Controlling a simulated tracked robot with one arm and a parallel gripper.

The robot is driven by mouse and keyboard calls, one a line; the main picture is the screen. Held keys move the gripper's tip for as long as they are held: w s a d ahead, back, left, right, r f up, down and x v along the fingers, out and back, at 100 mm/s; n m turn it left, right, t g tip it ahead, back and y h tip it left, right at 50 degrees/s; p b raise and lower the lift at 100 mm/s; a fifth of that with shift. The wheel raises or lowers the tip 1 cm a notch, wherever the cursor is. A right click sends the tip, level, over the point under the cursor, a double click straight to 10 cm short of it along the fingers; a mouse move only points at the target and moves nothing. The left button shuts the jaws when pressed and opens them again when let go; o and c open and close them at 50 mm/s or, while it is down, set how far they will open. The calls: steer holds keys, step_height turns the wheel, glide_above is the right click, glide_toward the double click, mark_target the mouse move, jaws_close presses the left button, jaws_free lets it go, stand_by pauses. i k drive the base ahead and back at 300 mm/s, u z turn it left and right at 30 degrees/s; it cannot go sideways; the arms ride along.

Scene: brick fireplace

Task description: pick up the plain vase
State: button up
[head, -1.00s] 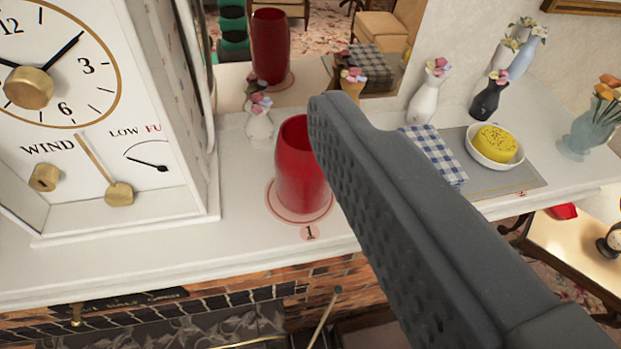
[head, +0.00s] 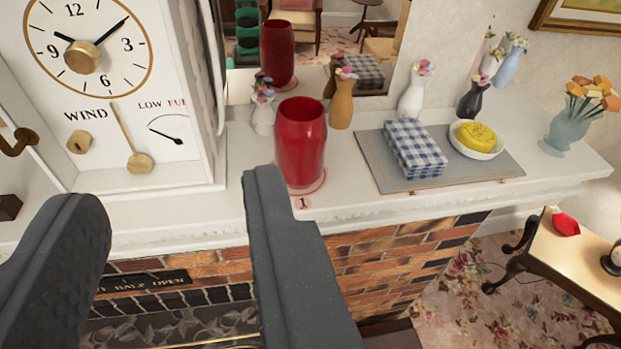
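A red vase (head: 301,145) without flowers stands upright on the white mantel, on a round mark labelled 1; I take it as the plain vase. Its mirror reflection shows behind it. My gripper (head: 173,190) is open and empty, with both dark grey fingers in view. The fingers are in front of the mantel, lower and to the left of the vase. The right fingertip appears just left of the vase's lower part, and I see no contact. The vase is almost fully visible.
A white clock (head: 110,90) stands left of the vase. Small flower vases stand behind, including a tan one (head: 341,108) and a white one (head: 411,100). A grey mat (head: 385,175) holds a checked cloth (head: 415,148) and a yellow sponge in a bowl (head: 477,140) on the right.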

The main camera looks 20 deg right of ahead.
mark_target(300, 131)
steer(key=z, duration=2.6)
steer(key=k, duration=0.85)
steer(key=u, duration=1.45)
steer(key=i, duration=0.5)
steer(key=z, duration=0.05)
